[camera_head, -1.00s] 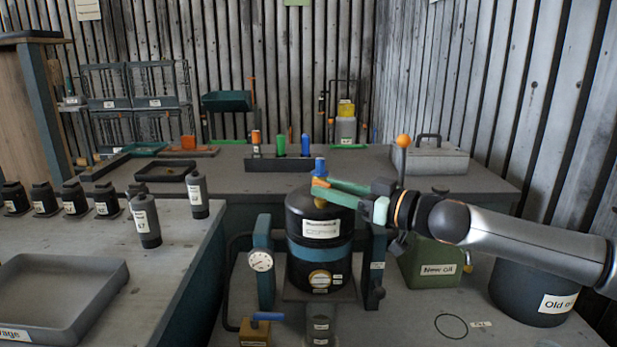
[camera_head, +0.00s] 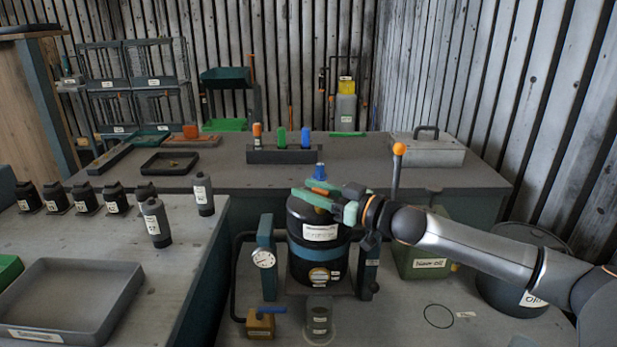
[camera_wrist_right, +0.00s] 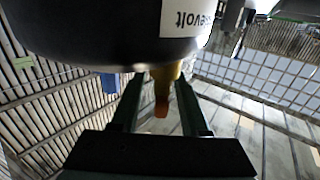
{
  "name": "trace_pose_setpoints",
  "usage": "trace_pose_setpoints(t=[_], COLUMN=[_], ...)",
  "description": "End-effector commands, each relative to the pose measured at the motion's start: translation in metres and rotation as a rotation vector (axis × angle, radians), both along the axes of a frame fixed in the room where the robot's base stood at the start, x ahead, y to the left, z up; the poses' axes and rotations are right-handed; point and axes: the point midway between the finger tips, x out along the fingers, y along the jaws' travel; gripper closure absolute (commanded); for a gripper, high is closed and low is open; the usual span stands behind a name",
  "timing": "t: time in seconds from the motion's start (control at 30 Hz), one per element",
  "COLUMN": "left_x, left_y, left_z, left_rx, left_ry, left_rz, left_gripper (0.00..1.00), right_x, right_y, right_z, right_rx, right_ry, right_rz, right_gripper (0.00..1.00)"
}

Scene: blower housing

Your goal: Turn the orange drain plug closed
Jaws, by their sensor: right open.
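The orange drain plug (camera_head: 321,191) shows between the green fingers of my right gripper (camera_head: 311,193), above the black canister (camera_head: 318,262). In the right wrist view the orange plug (camera_wrist_right: 161,104) extends from a yellow fitting (camera_wrist_right: 166,73) at the edge of the black canister (camera_wrist_right: 100,35). There my right gripper (camera_wrist_right: 158,100) is open, with one finger on each side of the plug. I cannot tell whether either finger touches it. The fingers partly hide the plug in the head view. My left gripper is not in view.
A blue part (camera_head: 319,170) stands close behind the fingers. A gauge (camera_head: 263,258) is left of the canister, and a blue-handled valve (camera_head: 266,310) is below it. An orange-topped lever (camera_head: 399,149), a green oil can (camera_head: 424,262) and a dark drum (camera_head: 512,292) lie around my right arm.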

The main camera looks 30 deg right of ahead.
Motion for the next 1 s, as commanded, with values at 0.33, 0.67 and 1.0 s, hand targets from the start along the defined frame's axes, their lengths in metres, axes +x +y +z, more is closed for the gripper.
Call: trace_pose_setpoints(t=[0.33,0.67,1.0], left_x=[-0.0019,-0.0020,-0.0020], left_y=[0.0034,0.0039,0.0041], left_z=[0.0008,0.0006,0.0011], left_rx=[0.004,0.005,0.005], left_ry=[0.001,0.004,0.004], left_rz=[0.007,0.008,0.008], left_gripper=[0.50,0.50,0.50], right_x=[0.0054,0.0053,0.0052], right_y=[0.0036,0.0034,0.0034], right_z=[-0.0010,-0.0007,-0.0006], right_rx=[-0.003,-0.002,-0.003], right_ry=[0.001,0.000,0.001], right_rz=[0.002,0.002,0.002], right_gripper=[0.55,0.81,1.00])
